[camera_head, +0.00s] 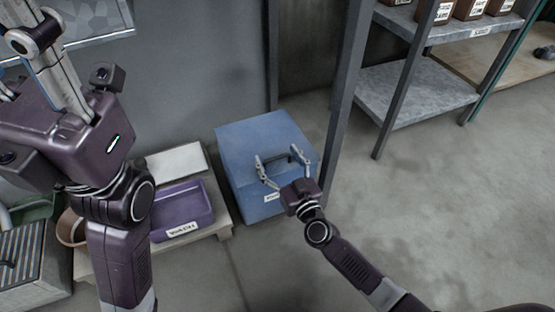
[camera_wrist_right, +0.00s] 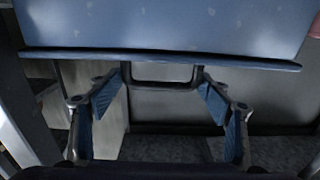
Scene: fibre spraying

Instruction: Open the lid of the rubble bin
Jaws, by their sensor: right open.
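The blue rubble bin (camera_head: 240,150) stands on the floor against the wall, its lid shut and a dark handle (camera_head: 280,160) near the lid's front edge. A small white label on its front is partly hidden by my gripper. My right gripper (camera_head: 282,157) is open, its two fingers spread to either side of the handle. In the right wrist view, the handle (camera_wrist_right: 163,85) lies between and just beyond the open fingers (camera_wrist_right: 158,97), below the blue lid (camera_wrist_right: 165,25). I cannot tell whether the fingers touch it. My left gripper (camera_head: 45,55) is raised at upper left; its jaws are unclear.
Left of the bin, a purple tray (camera_head: 183,210) with a label and a white box (camera_head: 175,160) sit on a low wooden platform. A metal post (camera_head: 345,90) stands close to the bin's right. A shelf rack (camera_head: 415,85) is at upper right. The floor at right is clear.

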